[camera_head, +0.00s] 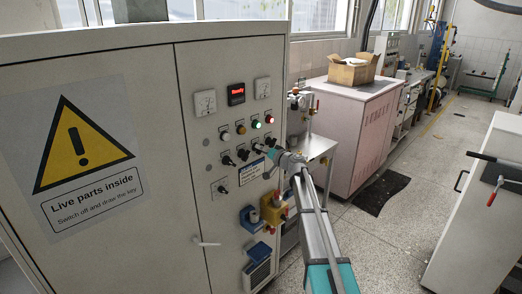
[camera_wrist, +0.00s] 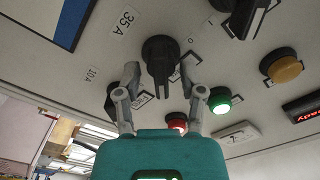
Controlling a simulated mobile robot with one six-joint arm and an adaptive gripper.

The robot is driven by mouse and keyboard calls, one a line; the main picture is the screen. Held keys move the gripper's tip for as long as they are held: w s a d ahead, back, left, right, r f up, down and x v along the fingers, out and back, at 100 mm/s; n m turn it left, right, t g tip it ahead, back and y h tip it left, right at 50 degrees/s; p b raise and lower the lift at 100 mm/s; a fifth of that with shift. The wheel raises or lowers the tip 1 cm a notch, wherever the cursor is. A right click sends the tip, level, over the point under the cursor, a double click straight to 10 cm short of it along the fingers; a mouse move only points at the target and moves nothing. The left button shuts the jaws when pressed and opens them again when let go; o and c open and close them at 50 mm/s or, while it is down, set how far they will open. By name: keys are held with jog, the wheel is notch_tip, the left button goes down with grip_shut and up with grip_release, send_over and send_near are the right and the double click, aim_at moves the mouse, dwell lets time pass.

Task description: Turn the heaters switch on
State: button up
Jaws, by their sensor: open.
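A row of black rotary switches (camera_head: 228,160) sits on the cabinet's control panel. Which one is labelled for the heaters is not legible. In the wrist view one black rotary switch (camera_wrist: 160,52) is straight ahead, near labels "35A", "10A" and "0". My gripper (camera_wrist: 160,72) is open, with one finger on each side of this switch; whether the fingers touch it I cannot tell. Another black switch (camera_wrist: 246,16) is at the upper right. In the head view my gripper (camera_head: 266,150) is at the right end of the switch row and hides part of it.
Above the switches are a lit green button (camera_wrist: 220,99), a red button (camera_wrist: 176,121), an amber one (camera_wrist: 281,66) and a red-lit display (camera_head: 236,94). A yellow-and-red plug unit (camera_head: 272,209) sits below.

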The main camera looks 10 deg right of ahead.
jog(key=v, duration=1.1)
jog(key=shift+s, duration=0.1)
jog(key=s+a+f+n+g+h, duration=0.1)
jog(key=s+a+f+n+g, duration=0.1)
jog(key=s+a+f+g, duration=0.45)
jog(key=s+a+f+n+g+h, duration=0.15)
jog(key=s+a+f, duration=0.3)
jog(key=s, duration=0.55)
jog(key=s+d+f+g+h, duration=0.2)
jog(key=s+f+g+h, duration=0.1)
jog(key=s, duration=0.6)
jog(key=s+d+f+m+g+h, duration=0.1)
jog(key=s+d+f+g+h, duration=0.1)
jog(key=s, duration=0.8)
notch_tip(320, 180, down, 3)
jog(key=g+h, duration=0.1)
jog(key=h, duration=0.2)
jog(key=shift+s+r+g, duration=0.2)
jog(key=shift+s+g, duration=0.1)
jog(key=shift+s, duration=0.05)
jog(key=shift+m, duration=0.25)
